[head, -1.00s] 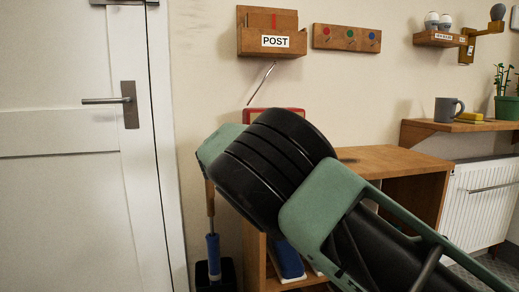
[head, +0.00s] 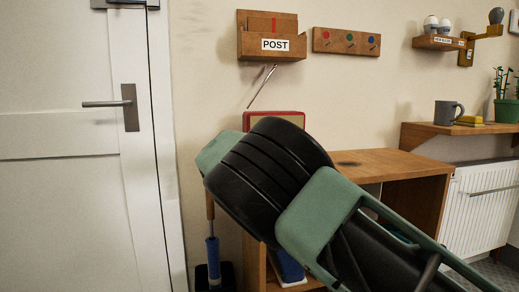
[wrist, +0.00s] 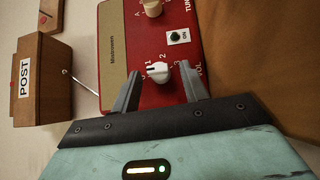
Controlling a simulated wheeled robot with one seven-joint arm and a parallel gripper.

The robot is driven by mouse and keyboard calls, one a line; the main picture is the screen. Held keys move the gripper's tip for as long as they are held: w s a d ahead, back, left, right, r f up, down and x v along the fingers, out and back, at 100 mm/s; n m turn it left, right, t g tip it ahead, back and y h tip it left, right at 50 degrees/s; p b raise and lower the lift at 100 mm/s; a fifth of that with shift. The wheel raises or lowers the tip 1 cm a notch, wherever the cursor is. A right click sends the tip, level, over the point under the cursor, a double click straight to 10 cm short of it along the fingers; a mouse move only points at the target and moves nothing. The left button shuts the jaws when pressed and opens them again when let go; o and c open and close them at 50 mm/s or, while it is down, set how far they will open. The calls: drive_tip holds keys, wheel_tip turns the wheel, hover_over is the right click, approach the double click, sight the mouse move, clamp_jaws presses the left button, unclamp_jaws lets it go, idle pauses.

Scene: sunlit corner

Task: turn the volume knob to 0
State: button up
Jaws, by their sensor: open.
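The red radio (wrist: 155,30) shows its front panel in the wrist view, turned sideways. Its white volume knob (wrist: 158,72) sits near the "VOL" lettering, with the printed marks 1, 2 and 3 around it. I cannot clearly read which mark the knob points to, and a 0 is not readable. My gripper (wrist: 160,68) is open, with one finger on each side of the knob and gaps visible between them. In the head view only the radio's red top edge (head: 273,114) shows; my arm hides the rest, and the fingers are hidden too.
A cream tuning knob (wrist: 152,8) and an ON switch (wrist: 178,37) are on the same panel. The radio's metal antenna (head: 262,86) leans up below the POST box (head: 271,44). The wooden shelf top (head: 385,163) to the right looks mostly clear.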

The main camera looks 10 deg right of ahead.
drive_tip(key=p+v, duration=0.2)
drive_tip(key=v, duration=1.5)
drive_tip(key=shift+s+p, duration=0.2)
drive_tip(key=shift+p, duration=0.2)
drive_tip(key=shift+a, duration=0.15)
